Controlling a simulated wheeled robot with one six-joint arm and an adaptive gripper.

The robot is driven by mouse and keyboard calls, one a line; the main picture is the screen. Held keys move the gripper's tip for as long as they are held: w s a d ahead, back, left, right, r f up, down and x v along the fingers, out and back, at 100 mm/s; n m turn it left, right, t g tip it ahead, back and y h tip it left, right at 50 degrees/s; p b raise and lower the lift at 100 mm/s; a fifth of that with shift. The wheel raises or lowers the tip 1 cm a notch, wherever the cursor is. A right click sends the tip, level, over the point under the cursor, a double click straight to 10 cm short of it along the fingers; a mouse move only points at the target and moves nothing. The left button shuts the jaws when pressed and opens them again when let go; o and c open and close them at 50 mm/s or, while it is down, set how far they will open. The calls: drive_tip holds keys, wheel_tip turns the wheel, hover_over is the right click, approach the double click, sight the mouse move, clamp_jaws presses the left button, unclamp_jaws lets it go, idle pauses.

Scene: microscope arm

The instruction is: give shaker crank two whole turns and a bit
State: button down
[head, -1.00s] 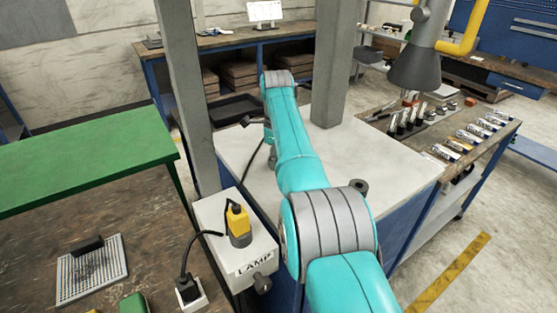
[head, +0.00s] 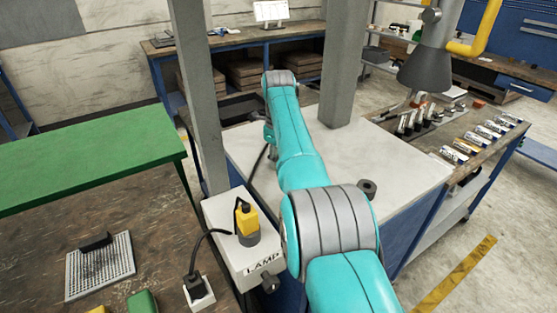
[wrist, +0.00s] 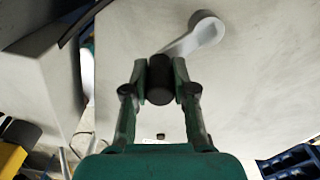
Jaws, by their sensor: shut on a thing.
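In the wrist view, the two green fingers of my gripper (wrist: 160,80) are closed on the black knob (wrist: 159,82) of the crank. A pale grey crank arm (wrist: 184,46) runs from behind the knob up and right to a round hub (wrist: 207,27). The hub sits over a broad pale surface. In the head view my teal arm (head: 300,150) reaches away over the white-topped bench (head: 400,165). The crank and the fingertips cannot be made out there.
A grey post (head: 338,75) stands close right of my arm, another post (head: 200,100) to its left. A grey LAMP box (head: 225,232) with a yellow connector stands front left. A small dark ring (head: 367,188) lies on the white top. A green table (head: 90,160) is at left.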

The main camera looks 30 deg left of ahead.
drive_tip(key=c, duration=0.9)
unclamp_jaws()
drive_tip(key=shift+r, duration=3.75)
